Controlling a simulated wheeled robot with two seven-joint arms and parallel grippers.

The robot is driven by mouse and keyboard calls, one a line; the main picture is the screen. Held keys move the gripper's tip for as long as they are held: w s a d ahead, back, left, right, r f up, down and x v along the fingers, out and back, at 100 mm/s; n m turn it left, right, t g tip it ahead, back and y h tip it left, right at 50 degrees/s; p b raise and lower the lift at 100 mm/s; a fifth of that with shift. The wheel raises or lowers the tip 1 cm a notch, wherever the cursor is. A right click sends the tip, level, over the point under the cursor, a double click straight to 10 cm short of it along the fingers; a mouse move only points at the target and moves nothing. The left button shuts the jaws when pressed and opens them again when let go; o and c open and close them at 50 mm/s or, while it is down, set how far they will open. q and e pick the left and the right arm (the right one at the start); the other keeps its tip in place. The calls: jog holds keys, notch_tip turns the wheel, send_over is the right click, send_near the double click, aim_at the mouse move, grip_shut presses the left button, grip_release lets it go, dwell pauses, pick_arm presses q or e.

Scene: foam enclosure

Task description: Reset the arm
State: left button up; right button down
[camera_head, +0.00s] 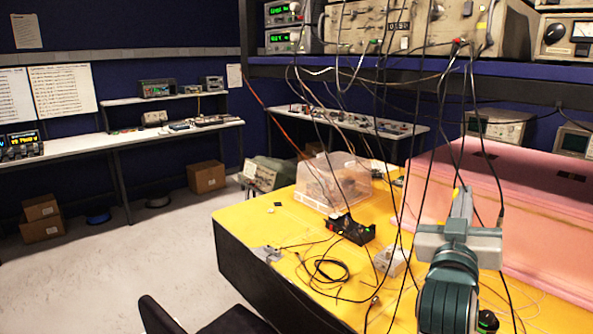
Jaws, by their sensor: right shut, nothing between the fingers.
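My right arm (449,290) comes in from the bottom right and reaches forward over the yellow table (240,217). My right gripper (462,196) is shut and empty, with its fingers pointing away from me. It shows in front of the pink foam enclosure (527,195), and I cannot tell how far apart they are. My left arm and left gripper are not in view.
Dark cables hang from the shelf (400,70) across the view near my right gripper. On the table are a clear plastic box (334,180), a black device (351,229), a small grey box (390,260) and a coiled cable (326,270). A dark chair (235,321) stands at the front.

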jog(key=s+a+f+n+g+y, duration=0.2)
jog(key=s+f+g+y, duration=0.15)
jog(key=f, duration=1.25)
jog(key=s+a+f+n+g+y, duration=0.1)
jog(key=s+f+g+y, duration=0.3)
jog(key=f, duration=1.2)
jog(key=s+a+f+n+g+y, duration=0.1)
jog(key=s+a+f+g+y, duration=0.2)
jog(key=s+f, duration=1)
jog(key=s+a+f+n+g, duration=0.1)
jog(key=s+a+f+g, duration=0.3)
jog(key=s+f, duration=0.9)
jog(key=s+f+g+b, duration=0.1)
jog(key=s+f, duration=0.1)
jog(key=f, duration=1)
jog(key=s+f+g, duration=0.1)
jog(key=s+f, duration=0.2)
jog(key=f, duration=0.9)
jog(key=s+d+f, duration=0.2)
jog(key=s+f, duration=0.7)
jog(key=f, duration=0.1)
jog(key=s+d+f+g+b, duration=0.1)
jog(key=s+d+f, duration=0.1)
jog(key=s+f, duration=0.7)
jog(key=shift+f+n+b, duration=0.3)
jog(key=shift+f, duration=0.15)
jog(key=shift+s, duration=0.1)
